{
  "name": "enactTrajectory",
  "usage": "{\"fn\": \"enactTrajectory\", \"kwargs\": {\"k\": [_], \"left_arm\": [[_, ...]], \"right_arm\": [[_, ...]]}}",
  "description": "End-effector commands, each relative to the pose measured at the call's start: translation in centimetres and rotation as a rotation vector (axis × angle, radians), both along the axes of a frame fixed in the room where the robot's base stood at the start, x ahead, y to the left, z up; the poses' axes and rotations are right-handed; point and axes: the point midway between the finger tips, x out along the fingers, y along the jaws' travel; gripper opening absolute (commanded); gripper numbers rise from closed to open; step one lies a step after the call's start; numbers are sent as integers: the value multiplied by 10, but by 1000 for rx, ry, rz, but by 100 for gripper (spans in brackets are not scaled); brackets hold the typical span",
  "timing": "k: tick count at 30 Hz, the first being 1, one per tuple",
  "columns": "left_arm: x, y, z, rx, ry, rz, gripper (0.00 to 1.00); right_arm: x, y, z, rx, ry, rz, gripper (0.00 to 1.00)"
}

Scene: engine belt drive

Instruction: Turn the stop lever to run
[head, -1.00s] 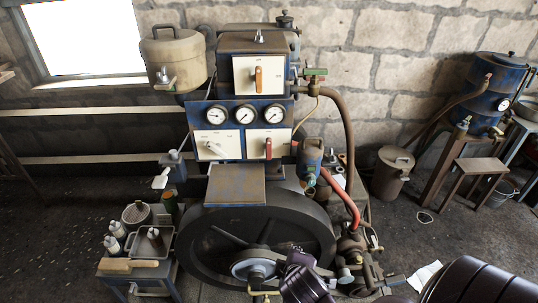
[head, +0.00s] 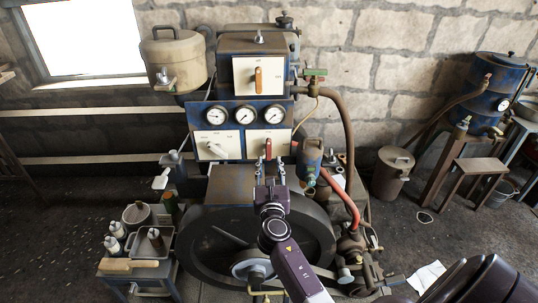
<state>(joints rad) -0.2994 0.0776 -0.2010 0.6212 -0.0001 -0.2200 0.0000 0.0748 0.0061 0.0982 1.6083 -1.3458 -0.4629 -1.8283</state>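The blue engine panel (head: 200,116) carries white plates with levers. A red lever (head: 268,147) stands upright on the lower right plate (head: 255,138). An orange lever (head: 258,80) stands upright on the upper plate (head: 244,74). A pale lever (head: 214,148) lies tilted on the lower left plate (head: 228,136). The lettering is too small to read, so I cannot tell which is the stop lever. My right gripper (head: 269,164) points at the lower right plate with fingers apart, one on each side just below the red lever. Contact cannot be made out. My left gripper is out of view.
Three round gauges (head: 244,114) sit above the lower plates. A large dark flywheel (head: 200,232) is below, partly behind my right arm. A red hose (head: 342,198) and a blue canister (head: 311,155) are to the right. A small bench (head: 115,275) with bottles stands left.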

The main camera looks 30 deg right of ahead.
Motion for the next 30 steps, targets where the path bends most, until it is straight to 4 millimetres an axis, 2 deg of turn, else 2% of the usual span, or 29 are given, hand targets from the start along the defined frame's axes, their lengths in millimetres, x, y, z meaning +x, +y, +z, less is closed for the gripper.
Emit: {"fn": "enactTrajectory", "kwargs": {"k": [3, 9, 21, 23, 30], "left_arm": [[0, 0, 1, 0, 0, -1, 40], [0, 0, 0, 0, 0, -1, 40], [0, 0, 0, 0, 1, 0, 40], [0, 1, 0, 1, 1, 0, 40], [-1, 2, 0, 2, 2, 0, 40]], "right_arm": [[17, -10, 1, 1, -2, -1, 32], [37, -23, 0, 3, -2, -1, 32], [44, -27, 0, 5, -2, -1, 32], [44, -27, 0, 5, -2, -1, 28], [44, -27, 0, 5, -2, -1, 1]]}}
